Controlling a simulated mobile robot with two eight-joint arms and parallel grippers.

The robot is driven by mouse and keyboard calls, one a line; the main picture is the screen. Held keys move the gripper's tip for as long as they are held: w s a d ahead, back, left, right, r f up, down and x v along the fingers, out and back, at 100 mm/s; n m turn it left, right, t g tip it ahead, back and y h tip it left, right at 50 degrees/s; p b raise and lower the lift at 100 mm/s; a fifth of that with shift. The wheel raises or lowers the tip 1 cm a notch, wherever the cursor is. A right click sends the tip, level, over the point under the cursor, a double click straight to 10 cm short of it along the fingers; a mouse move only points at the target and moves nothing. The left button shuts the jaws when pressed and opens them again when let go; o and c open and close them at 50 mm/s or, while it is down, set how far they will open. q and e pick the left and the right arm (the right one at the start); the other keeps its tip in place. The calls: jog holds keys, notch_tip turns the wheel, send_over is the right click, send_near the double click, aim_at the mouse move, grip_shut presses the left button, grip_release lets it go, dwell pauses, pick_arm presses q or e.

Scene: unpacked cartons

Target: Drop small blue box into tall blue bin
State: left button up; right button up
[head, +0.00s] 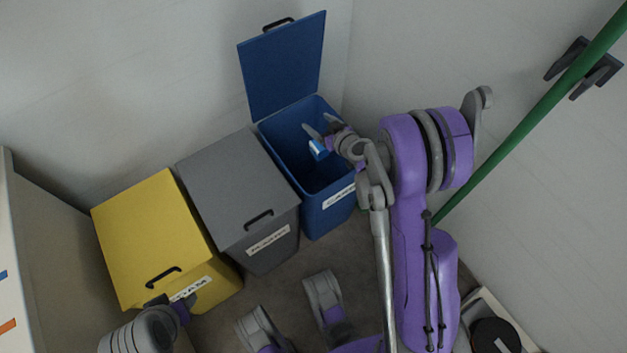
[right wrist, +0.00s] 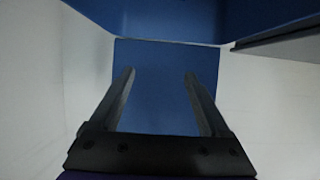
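The tall blue bin (head: 331,215) stands at the back with its lid (head: 283,68) raised. My right gripper (head: 318,129) is over the bin's opening with its fingers spread. In the right wrist view, the right gripper (right wrist: 160,82) has a clear gap between its fingers, with a flat blue surface behind. The small blue box (head: 319,149), blue with a white part, shows just below the fingers, within the outline of the bin's opening. Its exact height is hard to tell. My left gripper (head: 172,303) is low at the left, by the yellow bin's front; its fingers are unclear.
A grey bin (head: 230,185) and a yellow bin (head: 150,235), both with lids shut, stand in a row left of the blue bin. A green pole (head: 535,122) leans at the right by a dark wall holder (head: 568,58). Walls close in behind and at right.

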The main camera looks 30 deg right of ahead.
jog(key=shift+o, duration=0.3)
jog(key=p+v, duration=0.2)
jog(key=v, duration=0.8)
jog(key=shift+s+r, duration=0.25)
jog(key=shift+s, duration=0.1)
